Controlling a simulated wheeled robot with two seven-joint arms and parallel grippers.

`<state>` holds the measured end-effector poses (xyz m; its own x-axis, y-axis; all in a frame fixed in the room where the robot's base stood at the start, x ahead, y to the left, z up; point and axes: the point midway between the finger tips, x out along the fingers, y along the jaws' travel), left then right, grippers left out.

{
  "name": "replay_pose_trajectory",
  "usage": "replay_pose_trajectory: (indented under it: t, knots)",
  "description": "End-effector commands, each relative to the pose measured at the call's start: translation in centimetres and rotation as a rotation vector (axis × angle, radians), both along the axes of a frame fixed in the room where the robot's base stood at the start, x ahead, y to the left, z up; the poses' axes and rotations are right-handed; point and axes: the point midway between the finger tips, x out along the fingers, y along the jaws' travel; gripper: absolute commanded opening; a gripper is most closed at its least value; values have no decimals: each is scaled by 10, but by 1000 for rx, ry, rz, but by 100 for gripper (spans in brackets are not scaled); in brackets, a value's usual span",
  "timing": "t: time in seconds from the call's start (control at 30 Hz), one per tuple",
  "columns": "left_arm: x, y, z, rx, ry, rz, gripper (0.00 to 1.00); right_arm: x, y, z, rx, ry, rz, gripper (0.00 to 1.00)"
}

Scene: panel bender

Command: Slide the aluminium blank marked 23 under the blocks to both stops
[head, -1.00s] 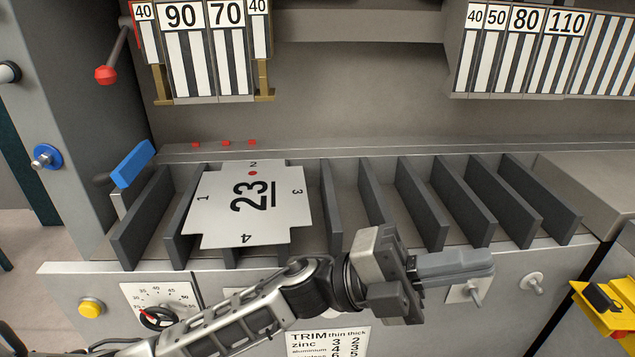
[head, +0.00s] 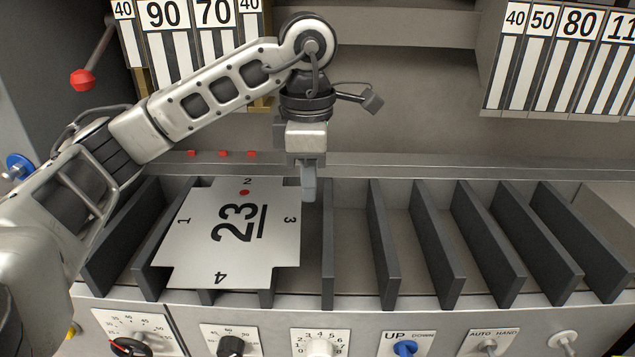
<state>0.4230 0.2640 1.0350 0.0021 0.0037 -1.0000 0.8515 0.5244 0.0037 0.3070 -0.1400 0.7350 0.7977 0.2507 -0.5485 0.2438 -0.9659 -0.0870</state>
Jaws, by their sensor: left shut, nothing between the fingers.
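The aluminium blank marked 23 (head: 203,243) lies flat on the dark support ribs at the left of the machine bed. Its edge 2, with a red dot, faces the back, and edge 3 faces right. My left gripper (head: 308,192) is shut and empty, fingers pointing down at the blank's right edge near its back right corner. I cannot tell whether it touches the blank. The blocks marked 90 and 70 (head: 215,40) hang above and behind the blank, partly hidden by my left arm. Red marks (head: 222,154) sit on the ledge behind the blank. My right gripper is not in view.
Dark upright ribs (head: 436,245) with gaps between them run across the bed to the right, bare. More blocks (head: 560,65) hang at the upper right. A red-knobbed lever (head: 82,80) stands at the left. Knobs and switches (head: 405,347) line the front panel.

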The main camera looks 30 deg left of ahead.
Motion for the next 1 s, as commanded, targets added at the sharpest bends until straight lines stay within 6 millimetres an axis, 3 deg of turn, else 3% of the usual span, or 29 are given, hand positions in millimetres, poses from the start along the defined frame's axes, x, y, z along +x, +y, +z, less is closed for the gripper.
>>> replay_pose_trajectory:
  t: [0.2,0.4,1.0]
  knots:
    - [-1,0,-42,0,4,-1,0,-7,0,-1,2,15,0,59]
    - [0,-1,-65,-2,2,-1,0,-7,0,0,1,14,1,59]
    - [1,-1,-73,-4,0,-26,0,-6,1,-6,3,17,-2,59]
